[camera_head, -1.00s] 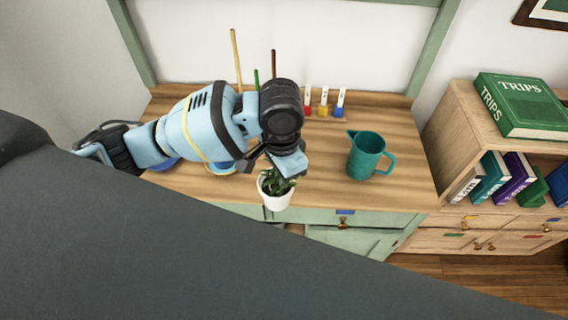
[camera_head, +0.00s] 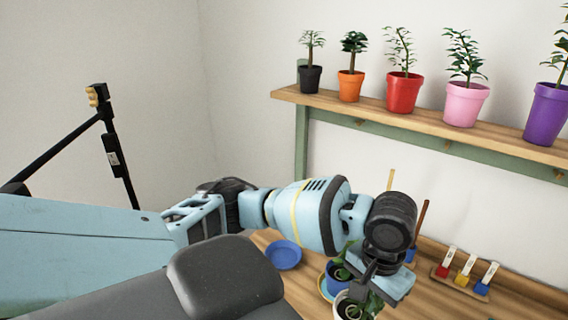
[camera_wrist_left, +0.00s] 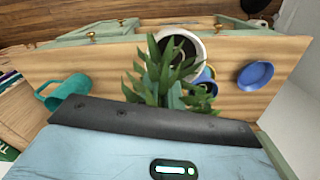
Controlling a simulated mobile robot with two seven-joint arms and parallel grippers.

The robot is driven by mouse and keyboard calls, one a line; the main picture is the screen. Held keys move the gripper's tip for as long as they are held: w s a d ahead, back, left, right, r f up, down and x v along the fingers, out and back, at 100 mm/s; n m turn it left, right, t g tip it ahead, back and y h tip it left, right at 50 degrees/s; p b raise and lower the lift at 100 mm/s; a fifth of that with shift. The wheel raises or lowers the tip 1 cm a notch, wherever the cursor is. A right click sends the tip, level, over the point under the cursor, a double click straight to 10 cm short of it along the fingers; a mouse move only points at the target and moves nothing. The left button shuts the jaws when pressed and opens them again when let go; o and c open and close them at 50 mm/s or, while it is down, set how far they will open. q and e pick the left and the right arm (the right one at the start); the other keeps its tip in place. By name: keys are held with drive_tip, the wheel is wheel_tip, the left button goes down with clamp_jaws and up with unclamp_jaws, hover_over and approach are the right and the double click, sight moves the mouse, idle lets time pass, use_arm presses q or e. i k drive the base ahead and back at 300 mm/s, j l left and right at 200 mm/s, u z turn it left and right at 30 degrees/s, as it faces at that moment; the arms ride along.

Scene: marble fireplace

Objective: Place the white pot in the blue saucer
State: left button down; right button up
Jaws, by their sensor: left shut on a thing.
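The white pot (camera_head: 345,308) with a leafy green plant is at the bottom of the head view, partly cut off. My left gripper (camera_head: 374,288) is shut on it from above; leaves hide the fingertips. In the left wrist view the white pot (camera_wrist_left: 198,45) hangs near the wooden top's front edge, its mouth showing. The empty blue saucer (camera_head: 283,255) lies on the wooden top, left of the pot in the head view. It also shows in the left wrist view (camera_wrist_left: 256,75), right of the pot and apart from it. My right gripper is out of view.
A teal jug (camera_wrist_left: 62,92) shows in the left wrist view. A tag rack (camera_head: 462,283) stands at the back. Several potted plants line the shelf (camera_head: 425,126) above.

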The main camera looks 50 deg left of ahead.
sight(283, 257)
drive_tip(key=i+l, duration=0.15)
drive_tip(key=i, duration=0.25)
drive_tip(key=u, duration=1.2)
drive_tip(key=i+j, duration=0.1)
drive_tip(key=j, duration=0.25)
drive_tip(key=i+j, duration=0.1)
drive_tip(key=j, duration=0.2)
